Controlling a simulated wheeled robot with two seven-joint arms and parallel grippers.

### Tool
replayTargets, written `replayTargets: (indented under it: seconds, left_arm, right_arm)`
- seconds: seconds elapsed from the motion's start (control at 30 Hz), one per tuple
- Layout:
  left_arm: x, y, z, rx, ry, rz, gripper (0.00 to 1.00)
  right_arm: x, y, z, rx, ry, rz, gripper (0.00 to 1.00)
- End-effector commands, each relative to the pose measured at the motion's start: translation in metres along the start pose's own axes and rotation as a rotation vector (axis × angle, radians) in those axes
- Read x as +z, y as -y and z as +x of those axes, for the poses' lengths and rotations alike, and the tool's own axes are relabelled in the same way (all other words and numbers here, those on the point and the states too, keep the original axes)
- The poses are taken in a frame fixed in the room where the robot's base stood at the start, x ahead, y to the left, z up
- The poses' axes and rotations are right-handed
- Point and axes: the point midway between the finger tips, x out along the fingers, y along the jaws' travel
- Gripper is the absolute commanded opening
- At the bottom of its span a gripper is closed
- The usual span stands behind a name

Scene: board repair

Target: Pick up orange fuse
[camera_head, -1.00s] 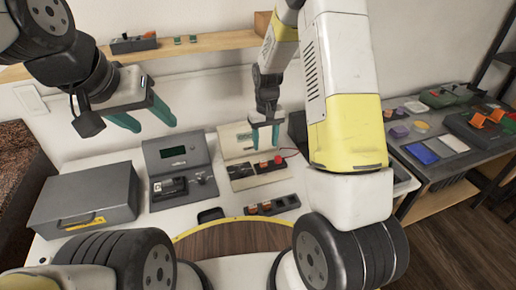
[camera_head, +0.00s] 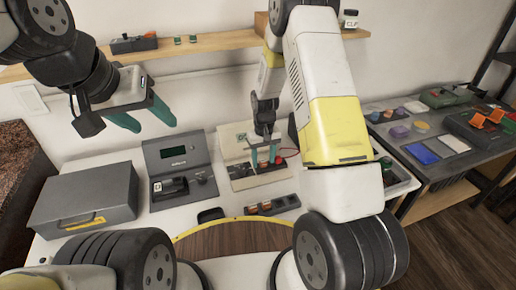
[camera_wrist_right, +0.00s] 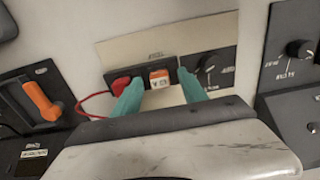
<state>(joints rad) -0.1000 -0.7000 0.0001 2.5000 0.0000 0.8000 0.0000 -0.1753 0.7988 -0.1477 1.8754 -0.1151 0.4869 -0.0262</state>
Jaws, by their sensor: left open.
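The orange fuse (camera_wrist_right: 160,78) is a small orange block with a white face, seated in a black panel (camera_wrist_right: 148,93) on a beige board (camera_wrist_right: 220,37). In the right wrist view it shows between the two teal fingertips of my right gripper (camera_wrist_right: 161,75). The fingers are apart, with the fuse just beyond their tips; I cannot tell whether they touch it. In the head view my right gripper (camera_head: 264,155) is over the board's panel and hides most of the fuse.
A red plug (camera_wrist_right: 121,86) with a red wire sits beside the left finger. A grey meter unit (camera_head: 178,165) and a grey box (camera_head: 85,195) stand left. A small dark tray (camera_head: 272,205) with orange pieces lies in front. A side table (camera_head: 440,135) stands right.

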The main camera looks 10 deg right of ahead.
Motion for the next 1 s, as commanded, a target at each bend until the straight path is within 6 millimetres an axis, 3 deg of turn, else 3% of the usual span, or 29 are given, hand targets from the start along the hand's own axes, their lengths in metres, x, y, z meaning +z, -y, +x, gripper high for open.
replayTargets:
  seconds: [0.03,0.23,0.67,0.97,1.0]
  left_arm:
    - [0.0,0.0,0.0,0.0,0.0,0.0,0.58]
    - [0.0,0.0,0.0,0.0,0.0,0.0,0.58]
    - [0.0,0.0,0.0,0.0,0.0,0.0,0.58]
    - [0.0,0.0,0.0,0.0,0.0,0.0,0.58]
    - [0.0,0.0,0.0,0.0,0.0,0.0,0.58]
  right_arm:
    - [0.0,0.0,0.0,0.0,0.0,0.0,0.39]
    - [0.0,0.0,0.0,0.0,0.0,0.0,0.0]
    - [0.0,0.0,-0.004,0.0,-0.001,0.0,0.0]
    - [-0.001,0.0,-0.039,0.0,-0.004,0.0,0.0]
    - [0.009,0.004,-0.038,0.0,0.002,-0.003,0.0]
